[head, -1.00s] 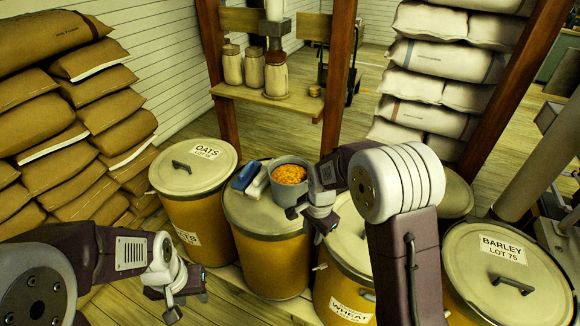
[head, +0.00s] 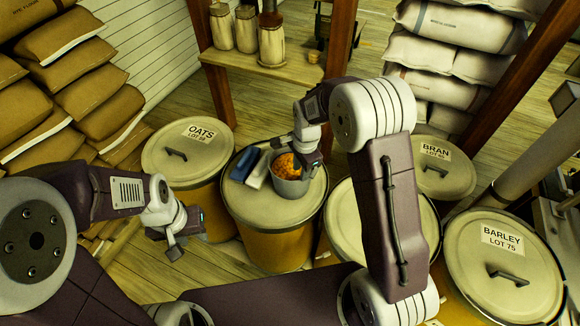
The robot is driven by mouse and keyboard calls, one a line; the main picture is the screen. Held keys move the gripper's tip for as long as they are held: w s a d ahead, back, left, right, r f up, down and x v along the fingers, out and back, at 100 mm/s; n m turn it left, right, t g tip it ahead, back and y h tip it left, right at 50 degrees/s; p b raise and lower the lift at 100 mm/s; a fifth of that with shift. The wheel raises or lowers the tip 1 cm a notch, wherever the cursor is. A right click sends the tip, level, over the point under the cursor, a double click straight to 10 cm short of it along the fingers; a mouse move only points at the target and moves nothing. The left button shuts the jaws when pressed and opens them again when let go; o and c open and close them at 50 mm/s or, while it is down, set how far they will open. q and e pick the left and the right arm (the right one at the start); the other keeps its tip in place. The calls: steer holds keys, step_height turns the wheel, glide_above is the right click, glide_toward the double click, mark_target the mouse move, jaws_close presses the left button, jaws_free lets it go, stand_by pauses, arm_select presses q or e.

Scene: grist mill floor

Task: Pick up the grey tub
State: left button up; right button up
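The grey tub (head: 291,187) stands upright on the lid of a yellow drum, filled with orange pieces. A blue-and-white object (head: 251,168) lies on the same lid, just left of the tub. My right gripper (head: 308,158) points down at the tub's back right rim and overlaps it in the picture. Its fingertips are partly hidden, so I cannot tell whether they touch the rim or how far apart they are. My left gripper (head: 187,238) is empty, its fingers apart, low in front of the oats drum and well away from the tub.
Lidded drums stand around: oats (head: 190,152) at left, bran (head: 432,168) and barley (head: 505,268) at right. Stacked brown sacks (head: 70,90) fill the left and pale sacks (head: 455,45) the back right. A wooden shelf (head: 262,68) with jars stands behind between posts.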

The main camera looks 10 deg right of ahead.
mark_target(301, 185)
steer(key=shift+s+f, duration=0.2)
steer(key=shift+f, duration=0.2)
steer(key=f, duration=0.2)
steer(key=shift+w+f, duration=0.2)
steer(key=shift+f, duration=0.1)
steer(key=shift+w+f, duration=0.2)
steer(key=shift+f, duration=0.2)
steer(key=f, duration=0.5)
steer(key=shift+s+d, duration=0.1)
steer(key=shift+d, duration=0.2)
steer(key=shift+s, duration=0.1)
jaws_close()
steer(key=shift+r, duration=0.15)
